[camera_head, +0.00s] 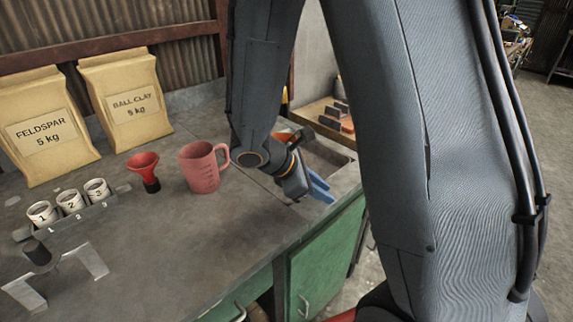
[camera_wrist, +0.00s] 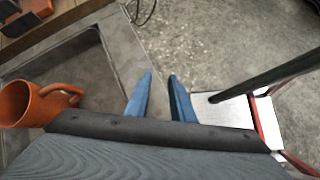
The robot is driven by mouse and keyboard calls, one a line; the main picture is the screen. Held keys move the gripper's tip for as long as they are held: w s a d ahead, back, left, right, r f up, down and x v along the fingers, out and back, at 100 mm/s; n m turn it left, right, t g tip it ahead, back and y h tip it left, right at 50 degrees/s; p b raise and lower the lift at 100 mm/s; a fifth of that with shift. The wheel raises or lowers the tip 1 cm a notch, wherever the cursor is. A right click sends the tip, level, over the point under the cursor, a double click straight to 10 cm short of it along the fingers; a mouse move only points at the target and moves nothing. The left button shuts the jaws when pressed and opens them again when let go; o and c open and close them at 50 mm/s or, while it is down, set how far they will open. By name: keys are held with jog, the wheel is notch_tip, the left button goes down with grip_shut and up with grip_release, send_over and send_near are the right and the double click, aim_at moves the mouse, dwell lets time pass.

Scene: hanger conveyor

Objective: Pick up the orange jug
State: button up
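An orange jug (camera_wrist: 22,104) with a side handle shows at the left of the wrist view, beside a sunken basin and partly cut off by the frame edge. In the head view only an orange patch (camera_head: 284,137) shows behind my arm, probably this jug. My gripper (camera_head: 320,188) has blue fingers and hangs over the right end of the bench, near the basin. In the wrist view its fingers (camera_wrist: 160,82) are apart, with nothing between them. The jug is to the left of the fingers, not touching them.
A pinkish-red measuring jug (camera_head: 202,168) stands left of my arm, near a red funnel (camera_head: 143,163). A rack (camera_head: 84,218) holds numbered cups. Two sacks (camera_head: 122,93) stand behind. A wooden tray (camera_head: 318,112) of bricks is beyond the basin (camera_head: 325,152). The front-middle bench is clear.

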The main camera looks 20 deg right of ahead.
jog(key=w+n+t, duration=0.1)
jog(key=w, duration=0.1)
jog(key=w+f+n+t+h+b, duration=0.1)
jog(key=w+n, duration=0.1)
jog(key=w, duration=0.1)
jog(key=w+n+t+h, duration=0.1)
jog(key=w+n, duration=0.1)
jog(key=shift+w+f, duration=0.2)
jog(key=shift+w, duration=0.15)
jog(key=w+n+t, duration=0.1)
jog(key=w, duration=0.2)
jog(key=w+d+f+n+t, duration=0.1)
jog(key=w+n, duration=0.1)
jog(key=w, duration=0.1)
jog(key=w+f+n+t, duration=0.1)
jog(key=w+t, duration=0.1)
jog(key=w, duration=0.2)
jog(key=shift+d+f+n+h, duration=0.1)
jog(key=shift+d+n+h, duration=0.15)
jog(key=shift+n+h, duration=0.15)
jog(key=shift+p+x, duration=1.05)
jog(key=shift+x, duration=2.15)
jog(key=shift+w+a, duration=0.1)
jog(key=shift+w, duration=0.05)
jog(key=shift+c, duration=0.5)
grip_shut()
